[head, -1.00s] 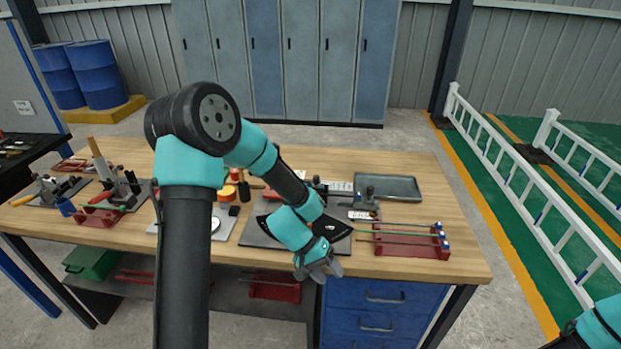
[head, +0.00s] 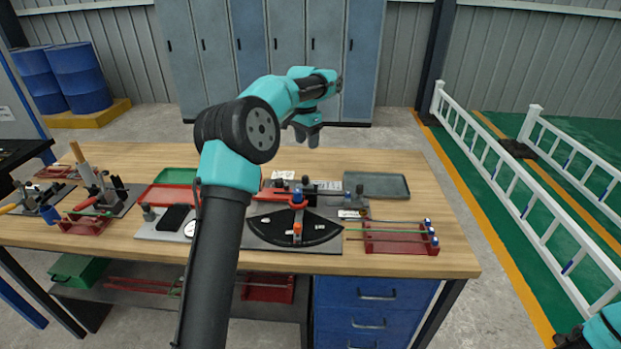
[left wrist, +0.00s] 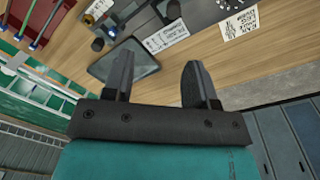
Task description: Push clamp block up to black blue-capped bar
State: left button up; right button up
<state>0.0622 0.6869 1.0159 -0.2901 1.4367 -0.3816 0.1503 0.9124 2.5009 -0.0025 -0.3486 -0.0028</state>
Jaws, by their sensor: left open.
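My left gripper (head: 307,138) is open and empty, raised above the far edge of the workbench. Its two dark fingers (left wrist: 158,75) stand apart in the left wrist view. A dark bar (head: 385,221) with a blue end cap lies across the red rack at the bench's front right. A small dark knobbed block (head: 360,197) stands between the bending plate and the grey tray; I cannot tell if it is the clamp block. The gripper is well behind and above both, touching neither. Only a teal part of my right arm shows at lower right.
The grey tray (head: 376,185) lies behind the red rack (head: 398,243); the tray also shows in the left wrist view (left wrist: 122,64). Tools crowd the left.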

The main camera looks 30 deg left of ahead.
aim_at(305, 176)
pick_arm(q)
jog(key=shift+w+a+r+y, duration=0.2)
jog(key=shift+a+r, duration=0.1)
jog(key=shift+r, duration=0.2)
jog(key=shift+w+a+r+y, duration=0.2)
jog(key=shift+a+r, duration=0.1)
jog(key=shift+r, duration=0.2)
notch_tip(305, 176, down, 18)
jog(key=shift+r, duration=0.25)
grip_shut()
dwell(0.4)
